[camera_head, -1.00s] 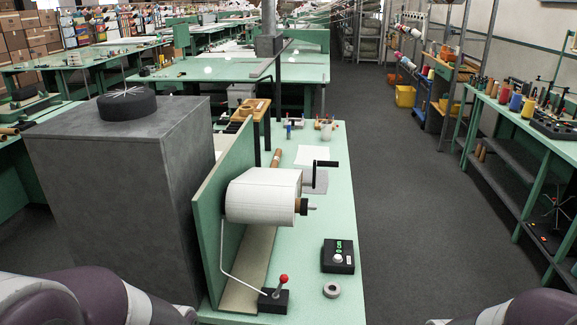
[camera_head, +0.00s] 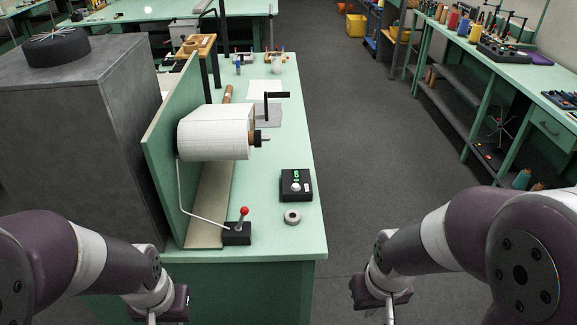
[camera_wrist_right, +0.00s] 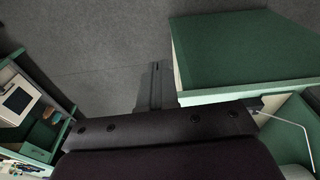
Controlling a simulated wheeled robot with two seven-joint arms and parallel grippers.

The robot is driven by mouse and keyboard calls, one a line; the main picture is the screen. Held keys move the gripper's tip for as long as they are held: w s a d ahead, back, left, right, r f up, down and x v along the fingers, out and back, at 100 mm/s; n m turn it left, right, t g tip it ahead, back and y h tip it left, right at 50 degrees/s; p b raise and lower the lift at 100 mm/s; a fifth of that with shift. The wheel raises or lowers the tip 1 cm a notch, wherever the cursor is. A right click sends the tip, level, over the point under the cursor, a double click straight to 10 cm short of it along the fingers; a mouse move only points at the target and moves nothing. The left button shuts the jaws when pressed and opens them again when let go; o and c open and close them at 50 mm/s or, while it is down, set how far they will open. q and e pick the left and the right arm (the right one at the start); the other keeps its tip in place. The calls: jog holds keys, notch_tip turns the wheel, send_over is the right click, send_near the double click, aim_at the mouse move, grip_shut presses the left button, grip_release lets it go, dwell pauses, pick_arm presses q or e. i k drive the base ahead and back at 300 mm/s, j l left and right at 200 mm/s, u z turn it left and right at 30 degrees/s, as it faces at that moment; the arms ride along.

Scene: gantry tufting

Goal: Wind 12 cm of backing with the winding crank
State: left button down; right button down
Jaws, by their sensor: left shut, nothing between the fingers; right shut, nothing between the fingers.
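The white backing roll (camera_head: 215,135) hangs level on a spindle beside a green upright panel (camera_head: 170,125) on the bench. A black crank (camera_head: 268,103) with a sideways handle shows just beyond the roll's right end. A black counter box (camera_head: 296,186) with a green lit display and pale knob stands to the right; its digits are too small to read. My left gripper (camera_head: 170,312) and my right gripper (camera_head: 380,302) are low at either side of the bench's near end, apart from the crank and roll. In the right wrist view my shut right fingers (camera_wrist_right: 155,85) show over the floor, empty.
A black lever base (camera_head: 237,233) with a red knob and a grey ring (camera_head: 292,217) sit near the bench's front edge. A dark grey cabinet (camera_head: 70,140) stands left. Another green bench (camera_head: 500,80) runs along the right. The grey floor (camera_head: 365,150) between is clear.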

aim_at(251, 115)
jog(key=i+l+z, duration=0.15)
jog(key=l+z, duration=0.2)
jog(key=i+l+z, duration=0.3)
jog(key=l, duration=0.25)
jog(key=i+l+z, duration=0.15)
jog(key=l+z, duration=0.2)
jog(key=i+l+z, duration=0.35)
jog(key=i+u, duration=0.35)
jog(key=i+l+u, duration=0.1)
jog(key=i+u, duration=0.25)
jog(key=i+l+u, duration=0.35)
jog(key=i+j, duration=0.05)
jog(key=j, duration=0.05)
